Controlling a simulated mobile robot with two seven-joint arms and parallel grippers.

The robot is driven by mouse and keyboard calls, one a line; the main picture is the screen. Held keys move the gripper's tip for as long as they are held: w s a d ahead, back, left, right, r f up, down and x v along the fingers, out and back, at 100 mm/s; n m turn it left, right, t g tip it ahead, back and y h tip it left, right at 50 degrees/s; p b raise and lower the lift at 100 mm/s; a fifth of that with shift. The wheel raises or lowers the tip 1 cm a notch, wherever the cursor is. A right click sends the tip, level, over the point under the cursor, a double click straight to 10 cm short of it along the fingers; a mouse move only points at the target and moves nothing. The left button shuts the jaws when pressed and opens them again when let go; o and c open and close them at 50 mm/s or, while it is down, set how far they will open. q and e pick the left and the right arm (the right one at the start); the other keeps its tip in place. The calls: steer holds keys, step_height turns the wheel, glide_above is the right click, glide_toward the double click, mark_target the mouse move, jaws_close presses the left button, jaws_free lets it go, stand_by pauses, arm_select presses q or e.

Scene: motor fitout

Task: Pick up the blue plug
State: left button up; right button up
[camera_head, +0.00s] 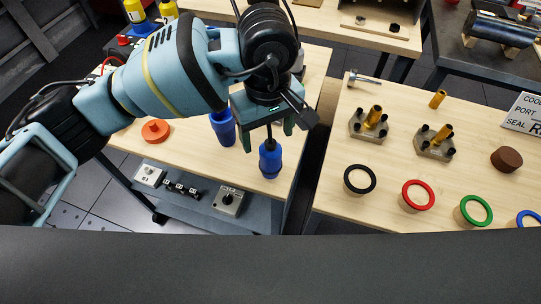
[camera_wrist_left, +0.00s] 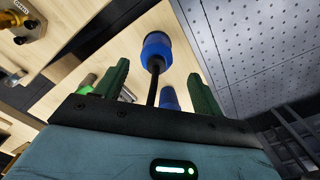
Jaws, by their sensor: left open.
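A blue plug (camera_head: 270,160) with a black stem or cable on top stands upright near the right edge of the left wooden table. It also shows in the left wrist view (camera_wrist_left: 156,52), beyond the fingertips. My left gripper (camera_head: 268,140) is open above this plug, its green fingers to either side of the black stem. It also shows in the left wrist view (camera_wrist_left: 160,72), with nothing clamped. A second blue plug-like piece (camera_head: 222,128) stands just left of the gripper, its top partly hidden by the arm. My right gripper is not in view.
An orange round piece (camera_head: 155,131) lies on the left table. A gap separates it from the right table (camera_head: 335,195), which holds gold-post fixtures (camera_head: 370,122), a brown cylinder (camera_head: 506,158) and several coloured rings, including a black one (camera_head: 359,178). Electrical parts (camera_head: 228,201) lie on a lower shelf.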

mark_target(270, 143)
arm_select(q)
steer(key=shift+w+d+f+p, duration=0.1)
steer(key=shift+d+f+p, duration=0.1)
steer(key=shift+f, duration=1.4)
steer(key=shift+d+f+p, duration=0.1)
steer(key=shift+f+p, duration=0.05)
steer(key=shift+f, duration=1.4)
steer(key=c, duration=1.2)
